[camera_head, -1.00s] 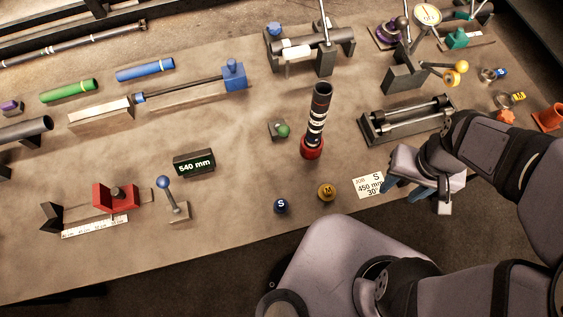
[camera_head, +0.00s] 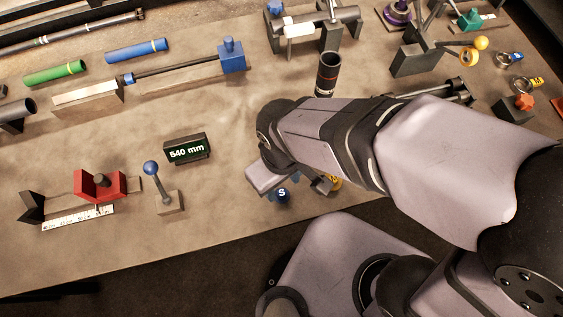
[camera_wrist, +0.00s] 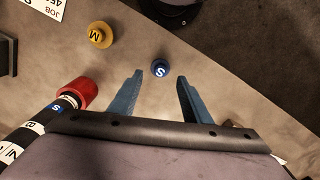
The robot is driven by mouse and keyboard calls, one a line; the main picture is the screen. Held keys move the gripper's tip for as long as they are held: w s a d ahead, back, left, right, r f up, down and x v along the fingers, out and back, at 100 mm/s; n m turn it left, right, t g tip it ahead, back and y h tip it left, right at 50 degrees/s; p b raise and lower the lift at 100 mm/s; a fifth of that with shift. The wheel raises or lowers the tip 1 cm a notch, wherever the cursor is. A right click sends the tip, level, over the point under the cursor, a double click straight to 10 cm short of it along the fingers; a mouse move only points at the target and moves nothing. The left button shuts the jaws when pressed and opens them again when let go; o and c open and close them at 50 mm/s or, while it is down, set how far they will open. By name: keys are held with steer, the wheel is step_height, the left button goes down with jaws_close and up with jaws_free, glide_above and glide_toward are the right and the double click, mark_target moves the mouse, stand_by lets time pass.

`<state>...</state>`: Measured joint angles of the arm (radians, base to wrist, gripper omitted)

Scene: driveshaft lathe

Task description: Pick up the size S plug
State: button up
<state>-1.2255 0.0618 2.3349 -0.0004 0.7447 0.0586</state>
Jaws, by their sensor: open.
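The size S plug (camera_head: 282,195) is a small round blue piece with a white S, lying on the table near its front edge. In the wrist view the S plug (camera_wrist: 160,68) lies ahead of my gripper (camera_wrist: 158,84), roughly in line with the gap between its blue fingers. The fingers are open, with nothing between them. In the head view my arm reaches over the table and my gripper is just above and beside the S plug, its fingers mostly hidden. The yellow M plug (camera_wrist: 100,34) lies to the left of the S plug in the wrist view and is partly hidden in the head view (camera_head: 333,183).
A 540 mm sign (camera_head: 187,149) and a blue-knobbed lever (camera_head: 160,185) stand to the left. The table's front edge is close.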

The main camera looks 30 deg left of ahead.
mark_target(281, 192)
steer(key=shift+r+m, duration=0.15)
steer(key=shift+m, duration=0.25)
steer(key=shift+a+f+p, duration=0.1)
steer(key=shift+f+p, duration=0.55)
steer(key=shift+f, duration=3)
steer(key=c, duration=0.9)
